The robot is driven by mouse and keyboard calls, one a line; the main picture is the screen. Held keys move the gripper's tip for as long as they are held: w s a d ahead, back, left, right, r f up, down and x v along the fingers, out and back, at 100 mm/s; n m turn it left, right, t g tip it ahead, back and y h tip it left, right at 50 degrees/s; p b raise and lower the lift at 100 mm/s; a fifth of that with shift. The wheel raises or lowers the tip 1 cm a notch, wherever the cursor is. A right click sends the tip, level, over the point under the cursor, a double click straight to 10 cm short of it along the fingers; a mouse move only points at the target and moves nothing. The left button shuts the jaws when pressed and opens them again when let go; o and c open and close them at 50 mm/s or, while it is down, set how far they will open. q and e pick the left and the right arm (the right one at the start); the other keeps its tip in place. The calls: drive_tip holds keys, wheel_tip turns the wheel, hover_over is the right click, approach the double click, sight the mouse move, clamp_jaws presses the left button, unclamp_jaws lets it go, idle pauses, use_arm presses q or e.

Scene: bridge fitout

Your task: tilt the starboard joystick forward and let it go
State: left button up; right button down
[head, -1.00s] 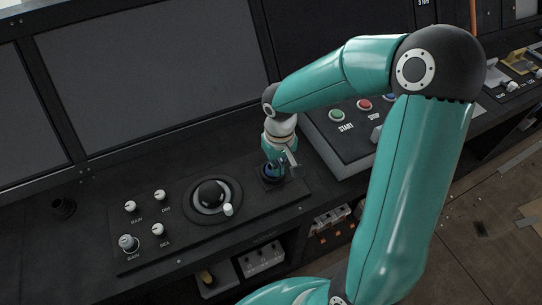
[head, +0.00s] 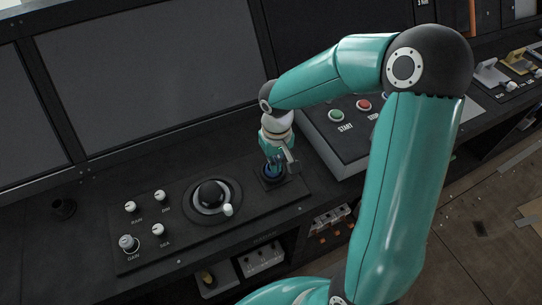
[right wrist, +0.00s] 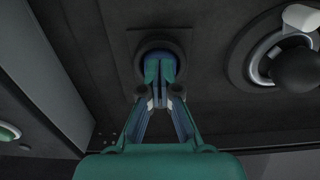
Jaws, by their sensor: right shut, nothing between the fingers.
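The joystick's round dark mount (head: 287,179) is at the right end of the black control panel. In the right wrist view the mount (right wrist: 183,50) is a dark ring behind my fingertips. My right gripper (head: 272,170) points down over this mount. In the right wrist view the fingers of my right gripper (right wrist: 160,70) are together, with nothing seen between them. The joystick's stick is hidden by the fingers, so I cannot tell its tilt or whether they touch it. My left gripper is not in view.
A trackball (head: 211,192) in a ring with a small white knob is left of the mount. Several white knobs (head: 130,207) are farther left. A raised box with a green START button (head: 336,115) and a red button (head: 364,105) stands to the right. Dark screens (head: 150,70) rise behind.

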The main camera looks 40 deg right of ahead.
drive_tip(key=shift+w+d, duration=0.1)
drive_tip(key=shift+w, duration=0.3)
drive_tip(key=shift+s, duration=0.15)
drive_tip(key=shift+s+a+b, duration=0.3)
drive_tip(key=shift+s+b, duration=0.1)
drive_tip(key=shift+s, duration=0.5)
drive_tip(key=shift+s+a+b, duration=0.3)
drive_tip(key=shift+s+b, duration=0.05)
drive_tip(key=shift+s, duration=0.55)
drive_tip(key=shift+r, duration=0.1)
wheel_tip(320, 180, up, 7)
drive_tip(key=p, duration=0.5)
idle(0.3)
